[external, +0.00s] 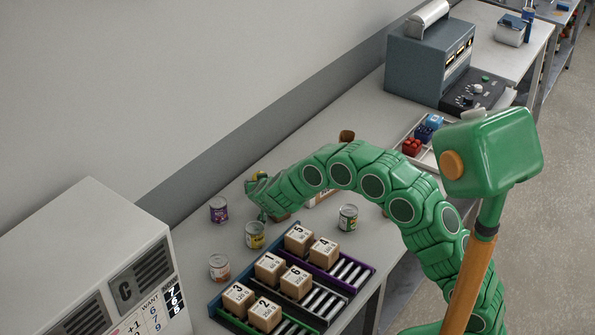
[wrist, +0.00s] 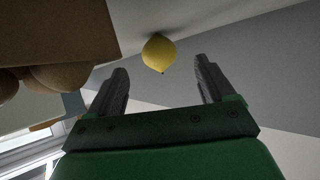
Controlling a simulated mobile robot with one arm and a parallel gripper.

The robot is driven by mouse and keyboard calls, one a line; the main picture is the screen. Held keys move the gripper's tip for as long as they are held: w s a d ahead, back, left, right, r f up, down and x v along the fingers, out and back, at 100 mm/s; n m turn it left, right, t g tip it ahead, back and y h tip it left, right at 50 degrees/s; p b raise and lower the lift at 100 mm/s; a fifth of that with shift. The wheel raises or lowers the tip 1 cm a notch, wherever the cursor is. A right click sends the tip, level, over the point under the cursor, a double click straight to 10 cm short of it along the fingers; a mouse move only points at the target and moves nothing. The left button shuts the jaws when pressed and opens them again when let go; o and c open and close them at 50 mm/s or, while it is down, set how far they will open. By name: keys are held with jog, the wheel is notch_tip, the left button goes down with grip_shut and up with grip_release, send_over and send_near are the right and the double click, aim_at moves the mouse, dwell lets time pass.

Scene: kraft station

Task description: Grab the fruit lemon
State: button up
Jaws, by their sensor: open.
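The yellow lemon (wrist: 158,54) shows at the upper middle of the wrist view, against a pale grey surface. My gripper (wrist: 161,66) has its two dark fingers spread apart. The lemon appears in line with the gap between them, just beyond the fingertips, with no visible contact. In the external view my gripper (external: 258,192) is at the far left end of the green arm, over the back part of the table. A small yellow patch shows beside it there, too small to tell whether it is the lemon.
A brown box (wrist: 55,25) and rounded brown things (wrist: 62,77) are close on the left in the wrist view. Cans (external: 219,209) stand near the gripper. Numbered cartons (external: 270,268) sit on roller racks in front. A grey machine (external: 100,270) is at left.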

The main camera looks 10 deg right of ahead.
jog(key=shift+w+r+x, duration=0.1)
jog(key=shift+r+x, duration=0.1)
jog(key=shift+x, duration=0.9)
jog(key=shift+w+r+x, duration=0.1)
jog(key=shift+r+x, duration=0.1)
jog(key=shift+x, duration=0.85)
jog(key=shift+w+d+f, duration=0.1)
jog(key=shift+w+f, duration=0.2)
jog(key=shift+w, duration=0.2)
jog(key=c, duration=1.1)
jog(key=shift+c, duration=0.2)
jog(key=shift+r, duration=0.15)
